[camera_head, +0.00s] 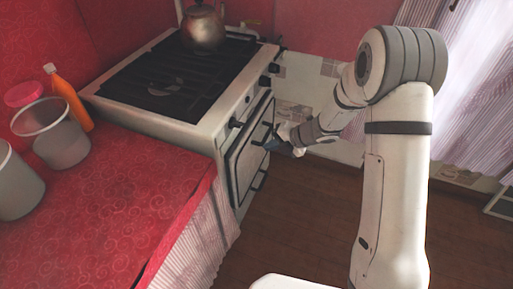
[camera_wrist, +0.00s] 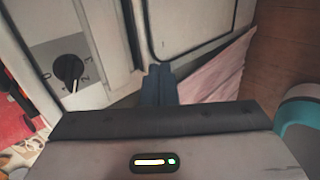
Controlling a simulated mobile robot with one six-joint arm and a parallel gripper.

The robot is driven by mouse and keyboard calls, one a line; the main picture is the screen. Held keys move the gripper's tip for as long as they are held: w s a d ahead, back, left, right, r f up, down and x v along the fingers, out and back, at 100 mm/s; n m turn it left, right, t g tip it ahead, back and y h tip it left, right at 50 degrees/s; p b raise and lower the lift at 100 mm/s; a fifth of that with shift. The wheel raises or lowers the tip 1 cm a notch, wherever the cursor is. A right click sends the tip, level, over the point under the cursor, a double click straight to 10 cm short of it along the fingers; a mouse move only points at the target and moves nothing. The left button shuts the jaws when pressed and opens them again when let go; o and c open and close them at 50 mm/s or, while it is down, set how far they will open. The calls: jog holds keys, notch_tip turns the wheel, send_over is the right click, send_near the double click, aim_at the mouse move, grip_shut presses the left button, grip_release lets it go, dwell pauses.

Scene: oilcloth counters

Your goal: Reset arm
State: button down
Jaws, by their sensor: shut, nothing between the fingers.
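My arm reaches out from the right side of the head view and bends down toward the front of the white stove (camera_head: 137,113). My gripper (camera_head: 275,146) is in front of the oven door (camera_head: 246,150), close to its upper right part. In the wrist view the two dark fingertips (camera_wrist: 159,78) are together with no gap, and nothing shows between them. They are near the edge of a white panel beside a black knob (camera_wrist: 68,68). I cannot tell whether they touch the stove.
A kettle (camera_head: 203,27) stands on the back of the stove. The red oilcloth counter (camera_head: 120,215) at left holds an orange bottle (camera_head: 68,98), a grey bucket (camera_head: 58,140) and another grey container (camera_head: 18,185). The brown floor (camera_head: 300,225) looks clear. A curtain (camera_head: 470,90) hangs at right.

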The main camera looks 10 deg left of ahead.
jog(key=shift+v, duration=1.6)
